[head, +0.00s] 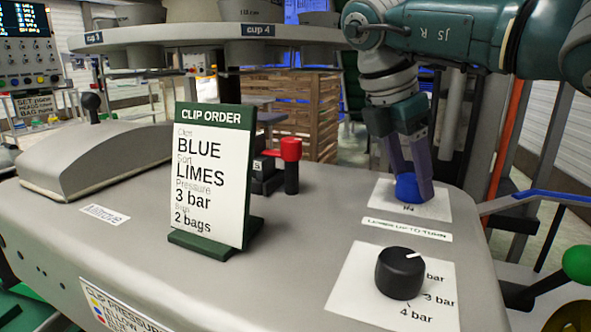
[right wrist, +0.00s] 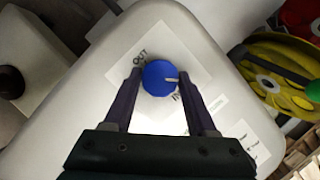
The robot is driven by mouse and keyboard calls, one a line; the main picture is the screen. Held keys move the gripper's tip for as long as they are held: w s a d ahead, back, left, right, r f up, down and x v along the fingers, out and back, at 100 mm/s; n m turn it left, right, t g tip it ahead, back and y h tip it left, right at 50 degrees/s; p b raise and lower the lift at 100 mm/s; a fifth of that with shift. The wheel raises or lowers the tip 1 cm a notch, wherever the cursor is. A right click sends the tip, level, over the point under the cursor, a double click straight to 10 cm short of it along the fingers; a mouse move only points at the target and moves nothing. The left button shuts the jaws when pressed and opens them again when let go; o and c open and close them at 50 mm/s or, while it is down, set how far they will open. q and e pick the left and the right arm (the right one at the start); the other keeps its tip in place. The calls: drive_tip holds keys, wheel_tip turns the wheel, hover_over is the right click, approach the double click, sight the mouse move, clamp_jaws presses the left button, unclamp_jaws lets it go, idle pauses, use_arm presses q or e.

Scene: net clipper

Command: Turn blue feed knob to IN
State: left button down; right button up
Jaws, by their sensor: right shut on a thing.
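The blue feed knob (head: 407,187) stands on a white label plate at the right back of the grey machine top. My right gripper (head: 411,190) comes down from above with its purple fingers on either side of the knob, shut on it. In the right wrist view the knob (right wrist: 160,78) sits between the two fingertips (right wrist: 160,82). My left gripper is not in view.
A black pressure knob (head: 400,273) stands in front of the blue knob. A clip order card (head: 213,175) reads BLUE, LIMES, 3 bar, 2 bags. A red-topped post (head: 291,165) stands behind it. A green ball handle (head: 578,263) is at the right edge.

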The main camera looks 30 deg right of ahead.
drive_tip(key=shift+f+m+g+y+b, duration=0.15)
drive_tip(key=shift+m+g+b, duration=0.25)
drive_tip(key=shift+m, duration=0.4)
drive_tip(key=shift+r+m+g+y+b, duration=0.1)
drive_tip(key=shift+m+g+y+b, duration=0.1)
drive_tip(key=shift+m+b, duration=0.45)
drive_tip(key=shift+w+m, duration=0.1)
drive_tip(key=shift+m, duration=0.35)
